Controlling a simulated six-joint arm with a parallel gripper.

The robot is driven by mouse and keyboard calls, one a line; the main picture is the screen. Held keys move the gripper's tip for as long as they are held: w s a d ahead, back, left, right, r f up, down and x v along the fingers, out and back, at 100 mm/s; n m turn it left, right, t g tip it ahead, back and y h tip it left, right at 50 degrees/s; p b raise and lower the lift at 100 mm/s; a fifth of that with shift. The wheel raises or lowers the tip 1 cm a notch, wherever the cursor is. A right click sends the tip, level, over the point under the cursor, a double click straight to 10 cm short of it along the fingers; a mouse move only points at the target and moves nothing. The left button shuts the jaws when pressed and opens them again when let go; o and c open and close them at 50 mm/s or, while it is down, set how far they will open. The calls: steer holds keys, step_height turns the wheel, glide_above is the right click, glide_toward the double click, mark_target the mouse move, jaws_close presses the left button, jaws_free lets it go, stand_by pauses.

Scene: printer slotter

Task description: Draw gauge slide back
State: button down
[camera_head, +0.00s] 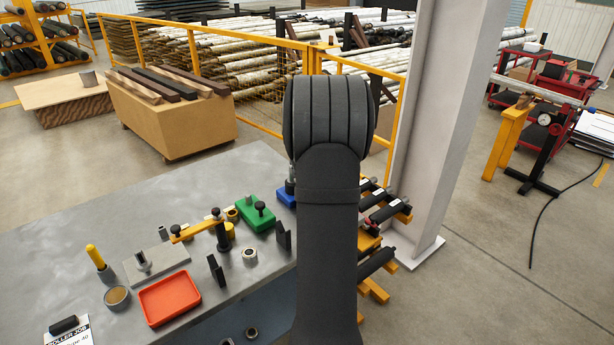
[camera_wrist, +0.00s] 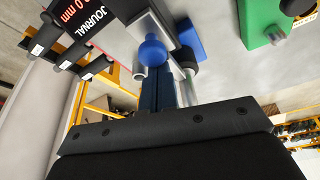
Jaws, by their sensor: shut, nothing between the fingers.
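The gauge shows in the wrist view as a dark plate (camera_wrist: 98,14) with white lettering reading "JOURNAL" and part of a millimetre figure. Beside it are a round blue knob (camera_wrist: 153,50), metal cylindrical parts (camera_wrist: 140,71) and a blue block (camera_wrist: 188,40). Which of these is the slide I cannot tell for sure. My gripper (camera_wrist: 167,82) is shut and empty, its narrow dark fingers just below the blue knob in the picture; whether they touch it is unclear. In the head view my arm hides the gripper and most of the gauge; a blue part (camera_head: 286,197) shows at its left edge.
A green block (camera_head: 258,218) with a black knob stands left of the blue part. An orange-red tray (camera_head: 170,298), a yellow-armed fixture (camera_head: 223,236) and black upright plates (camera_head: 284,240) stand on the grey bench (camera_head: 60,245). Rollers on a yellow rack (camera_head: 377,262) stand beyond its right edge.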

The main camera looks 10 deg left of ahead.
steer(key=s+d, duration=0.3)
steer(key=shift+d, duration=0.1)
steer(key=shift+s+d+f, duration=0.1)
steer(key=shift+s+d, duration=0.1)
steer(key=shift+s, duration=0.1)
steer(key=v, duration=1)
steer(key=shift+w+a, duration=0.1)
